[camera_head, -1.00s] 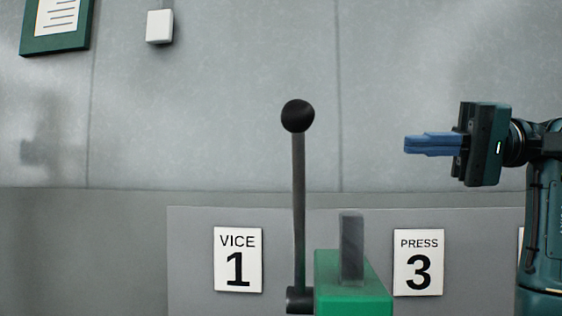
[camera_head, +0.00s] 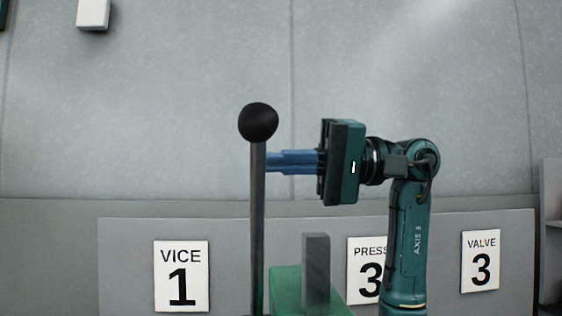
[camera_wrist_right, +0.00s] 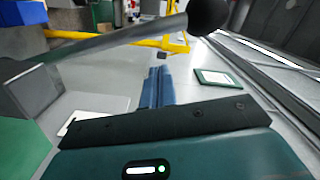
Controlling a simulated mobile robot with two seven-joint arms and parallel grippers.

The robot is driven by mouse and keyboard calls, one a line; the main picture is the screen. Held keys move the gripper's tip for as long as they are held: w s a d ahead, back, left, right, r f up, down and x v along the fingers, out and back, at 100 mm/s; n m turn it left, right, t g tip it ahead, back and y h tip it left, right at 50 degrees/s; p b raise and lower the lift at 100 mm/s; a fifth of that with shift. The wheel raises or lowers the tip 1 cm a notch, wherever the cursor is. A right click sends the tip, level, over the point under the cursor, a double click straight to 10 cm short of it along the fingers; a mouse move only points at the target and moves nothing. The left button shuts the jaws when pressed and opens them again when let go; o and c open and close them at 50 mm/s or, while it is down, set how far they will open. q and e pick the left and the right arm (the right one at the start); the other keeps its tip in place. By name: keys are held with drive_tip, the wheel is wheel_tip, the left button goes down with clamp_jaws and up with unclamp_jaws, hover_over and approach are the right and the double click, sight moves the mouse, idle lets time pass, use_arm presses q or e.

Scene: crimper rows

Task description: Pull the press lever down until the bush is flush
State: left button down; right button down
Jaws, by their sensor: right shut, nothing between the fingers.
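The press lever (camera_head: 258,215) stands upright in the head view, a grey rod with a black ball knob (camera_head: 258,122) on top. It rises beside the green press body (camera_head: 288,285), which has a grey upright block (camera_head: 316,272) on it. My right gripper (camera_head: 270,162) is shut and empty, its blue fingers pointing left, with the tips at the rod just below the knob. I cannot tell whether they touch. In the right wrist view the rod (camera_wrist_right: 110,40) and knob (camera_wrist_right: 208,14) cross beyond the blue fingers (camera_wrist_right: 158,86). The bush is not visible. My left gripper is not in view.
Signs on the grey panel read VICE 1 (camera_head: 181,277), PRESS 3 (camera_head: 365,272), partly hidden by my right arm, and VALVE 3 (camera_head: 480,262). A white box (camera_head: 93,14) is on the wall. The space left of the lever looks clear.

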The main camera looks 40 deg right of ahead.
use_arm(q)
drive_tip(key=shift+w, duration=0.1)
use_arm(e)
drive_tip(key=shift+s+a+f, duration=0.25)
drive_tip(key=shift+s+a, duration=0.15)
drive_tip(key=shift+s, duration=0.1)
drive_tip(key=shift+s+a+f, duration=0.2)
drive_tip(key=shift+s+a, duration=0.2)
drive_tip(key=shift+s, duration=0.05)
drive_tip(key=shift+s+f, duration=0.1)
